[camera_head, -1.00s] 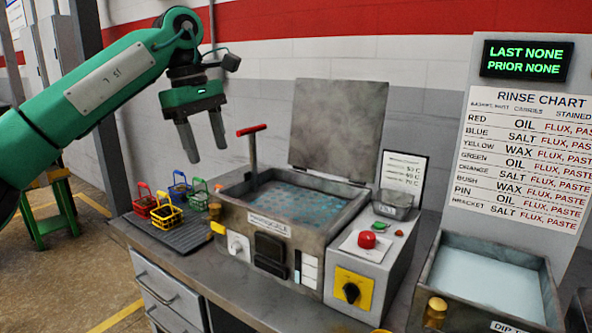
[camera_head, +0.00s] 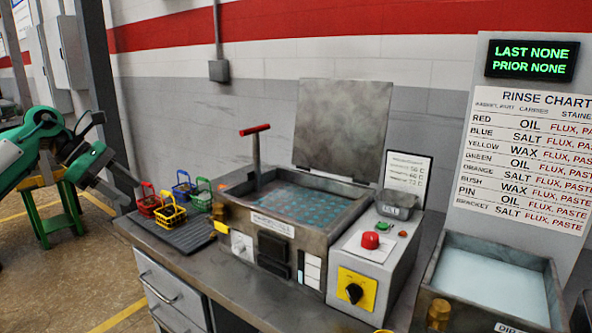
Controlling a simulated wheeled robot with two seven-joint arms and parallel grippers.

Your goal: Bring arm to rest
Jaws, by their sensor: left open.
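My left gripper (camera_head: 122,183) is at the far left of the head view, beside the left end of the bench. Its grey fingers point down and to the right, and nothing shows between them. It is open. The fingertips appear close to the small baskets in the picture; I cannot tell the gap in depth. My right gripper is out of view.
Red, yellow, blue and green wire baskets (camera_head: 172,214) stand on a dark ribbed mat (camera_head: 190,238). The open-lidded tank (camera_head: 337,232) holds blue liquid, with a red-handled lever (camera_head: 255,150). A second basin (camera_head: 490,280) stands right. A green stand (camera_head: 45,222) is behind my arm.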

